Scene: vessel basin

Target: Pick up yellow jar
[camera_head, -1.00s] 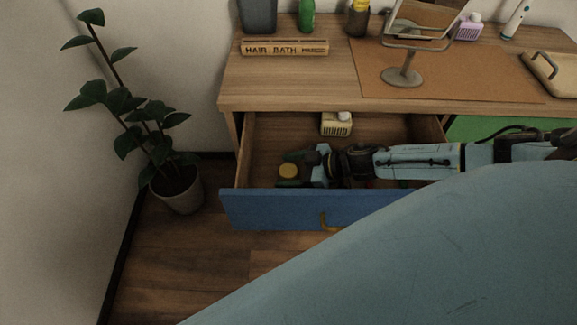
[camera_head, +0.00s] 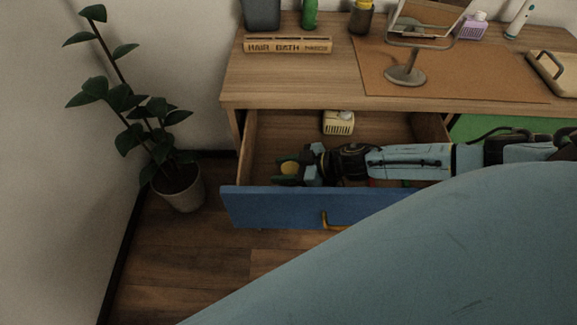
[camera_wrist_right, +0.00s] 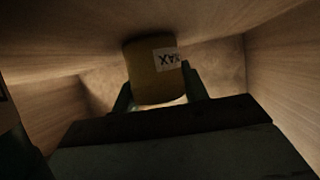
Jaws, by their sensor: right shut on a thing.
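The yellow jar (camera_head: 290,168) is inside the open drawer, near its left end, and only its round top shows in the head view. In the right wrist view the jar (camera_wrist_right: 148,80) is yellow-brown with a white label, and it sits between the two fingers. My right gripper (camera_head: 289,172) reaches into the drawer from the right and is shut on the jar. The right wrist view shows the gripper fingers (camera_wrist_right: 156,92) on both sides of the jar. I cannot tell whether the jar touches the drawer floor. My left gripper is not in view.
The open drawer has a blue front (camera_head: 270,207) and holds a cream box-like container (camera_head: 338,124) at the back. The desk top (camera_head: 290,85) above carries a mirror stand (camera_head: 405,75), a sign block (camera_head: 287,45) and bottles. A potted plant (camera_head: 180,185) stands left of the drawer.

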